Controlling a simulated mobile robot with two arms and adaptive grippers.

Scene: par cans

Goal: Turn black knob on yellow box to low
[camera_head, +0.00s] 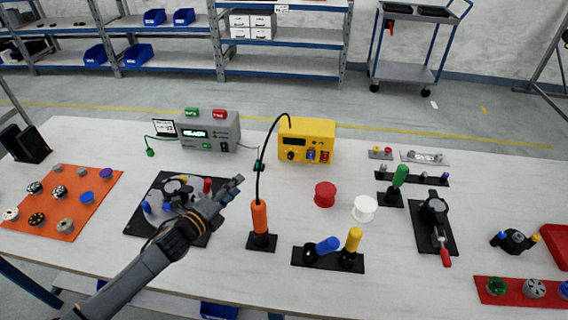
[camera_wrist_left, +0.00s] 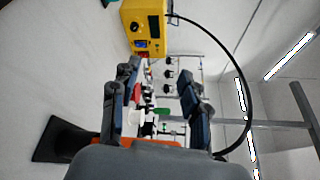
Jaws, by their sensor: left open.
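The yellow box (camera_head: 307,141) stands at the back middle of the white table. Its front has a small dark display, a black knob (camera_head: 290,155) at the lower left, and blue and red parts to the right. The box (camera_wrist_left: 143,30) and black knob (camera_wrist_left: 135,27) also show in the left wrist view, where the box appears turned on its side. I cannot read the knob's setting. My left gripper (camera_head: 236,188) is left of and nearer than the box, above the table. My right gripper is not in view.
An orange-handled tool (camera_head: 260,222) stands upright in front of the box, its black cable rising to the box. A grey device (camera_head: 209,131) is left of the box. Red (camera_head: 325,194) and white (camera_head: 364,208) spools lie in front, right. Bare table lies directly before the box.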

